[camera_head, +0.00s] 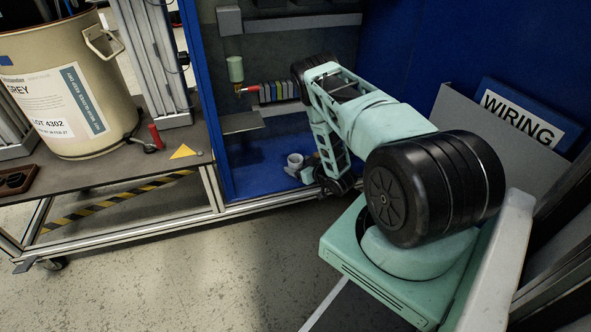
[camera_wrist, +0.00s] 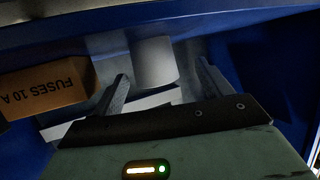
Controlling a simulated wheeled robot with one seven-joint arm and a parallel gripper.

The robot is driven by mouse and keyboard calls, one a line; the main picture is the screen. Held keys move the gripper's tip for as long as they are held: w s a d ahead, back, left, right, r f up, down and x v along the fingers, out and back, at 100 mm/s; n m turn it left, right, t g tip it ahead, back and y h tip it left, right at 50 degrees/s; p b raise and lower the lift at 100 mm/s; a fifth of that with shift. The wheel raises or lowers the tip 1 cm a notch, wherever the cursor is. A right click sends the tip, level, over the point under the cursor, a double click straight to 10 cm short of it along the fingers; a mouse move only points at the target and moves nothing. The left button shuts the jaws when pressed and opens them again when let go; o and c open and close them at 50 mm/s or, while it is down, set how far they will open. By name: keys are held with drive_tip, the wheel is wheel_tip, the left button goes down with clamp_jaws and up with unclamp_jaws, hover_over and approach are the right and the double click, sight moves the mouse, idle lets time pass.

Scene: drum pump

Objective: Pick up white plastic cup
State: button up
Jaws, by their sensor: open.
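The white plastic cup (camera_head: 295,161) stands on the blue floor of the cabinet in the head view, just left of the end of my arm. In the wrist view the cup (camera_wrist: 154,60) lies between and slightly beyond the fingertips of my gripper (camera_wrist: 162,70). The gripper is open, with one finger to each side of the cup. The cup looks nearer the left finger than the right, and gaps show on both sides.
A cardboard box marked FUSES 10 A (camera_wrist: 46,88) lies left of the gripper. The cabinet's blue side panel (camera_head: 205,100) stands left of the cup. A red-handled valve (camera_head: 248,89) hangs above under a greenish container (camera_head: 235,68). A large drum (camera_head: 70,80) stands on the left bench.

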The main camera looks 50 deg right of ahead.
sight(291, 160)
drive_tip(key=b+x, duration=0.2)
drive_tip(key=x, duration=0.1)
drive_tip(key=b+x, duration=0.1)
drive_tip(key=shift+w+d+f, duration=0.1)
drive_tip(key=shift+w+d, duration=0.2)
drive_tip(key=shift+d, duration=0.05)
drive_tip(key=shift+w+b, duration=0.35)
drive_tip(key=shift+w, duration=0.05)
drive_tip(key=c, duration=1.1)
